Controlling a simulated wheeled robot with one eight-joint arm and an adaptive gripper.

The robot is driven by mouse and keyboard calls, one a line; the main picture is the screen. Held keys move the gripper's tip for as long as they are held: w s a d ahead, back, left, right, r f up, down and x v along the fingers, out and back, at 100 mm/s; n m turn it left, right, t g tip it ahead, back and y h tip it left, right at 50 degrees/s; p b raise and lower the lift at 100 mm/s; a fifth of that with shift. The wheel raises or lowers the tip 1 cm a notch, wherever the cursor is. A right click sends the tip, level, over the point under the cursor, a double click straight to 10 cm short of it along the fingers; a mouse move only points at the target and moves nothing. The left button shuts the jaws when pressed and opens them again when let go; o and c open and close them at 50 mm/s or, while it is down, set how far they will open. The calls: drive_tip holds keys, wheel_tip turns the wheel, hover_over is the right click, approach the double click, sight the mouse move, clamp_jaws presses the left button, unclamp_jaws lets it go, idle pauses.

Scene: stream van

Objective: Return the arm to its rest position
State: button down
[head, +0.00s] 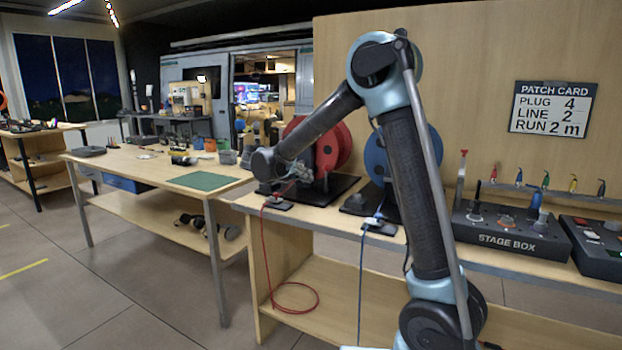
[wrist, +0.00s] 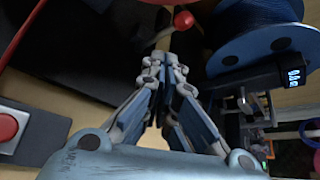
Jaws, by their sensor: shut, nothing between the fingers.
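My arm rises in the middle of the head view and bends over to the left. My gripper (head: 297,170) hangs at its end, partly hidden against the red cable reel (head: 334,146). In the wrist view my gripper (wrist: 165,68) has its fingertips together with nothing between them. The blue cable reel (wrist: 264,45) is right of the fingers there, with a small lit display beside it. In the head view the blue reel (head: 376,160) stands partly behind my arm.
The stage box (head: 508,236) and another control box (head: 597,247) stand on the bench at right. A patch card (head: 552,109) hangs on the wooden panel. A red cable (head: 268,255) and a blue cable (head: 361,275) hang off the front edge. A table with a green mat (head: 196,181) is at left.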

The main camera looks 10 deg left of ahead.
drive_tip(key=shift+s+a, duration=0.1)
idle(0.3)
